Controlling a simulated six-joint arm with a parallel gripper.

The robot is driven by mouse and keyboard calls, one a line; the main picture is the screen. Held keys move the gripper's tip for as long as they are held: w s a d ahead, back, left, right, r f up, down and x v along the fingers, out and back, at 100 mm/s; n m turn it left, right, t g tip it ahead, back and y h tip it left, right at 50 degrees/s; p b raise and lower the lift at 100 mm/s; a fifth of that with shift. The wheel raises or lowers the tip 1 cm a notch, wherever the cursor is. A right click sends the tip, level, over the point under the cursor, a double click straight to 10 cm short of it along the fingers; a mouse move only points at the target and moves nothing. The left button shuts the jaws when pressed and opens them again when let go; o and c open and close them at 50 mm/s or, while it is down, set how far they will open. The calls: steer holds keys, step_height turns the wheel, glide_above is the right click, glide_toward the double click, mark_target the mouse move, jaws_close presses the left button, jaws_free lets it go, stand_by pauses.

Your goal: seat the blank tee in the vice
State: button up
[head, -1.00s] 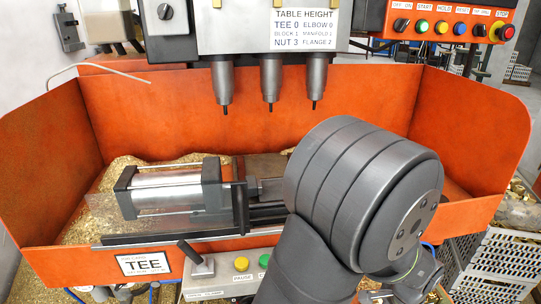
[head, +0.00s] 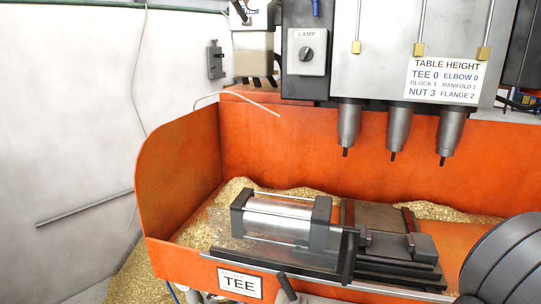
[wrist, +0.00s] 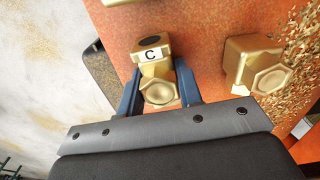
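The vice (head: 395,247) lies in the orange machine tray in the head view, below three spindles. Its jaw gap looks empty. A silver cylinder (head: 278,221) is at its left, behind a clear guard. My gripper is out of the head view. I cannot tell from its shape whether this fitting is the tee.
Another brass fitting (wrist: 252,65) stands to the right on the orange surface (wrist: 205,45) in the wrist view, with brass chips beyond it. Part of a further brass piece shows at the top edge. Spindles (head: 397,130) hang above the vice. A TEE card (head: 240,283) is on the tray front.

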jaws_close()
steer(key=shift+r, duration=3.55)
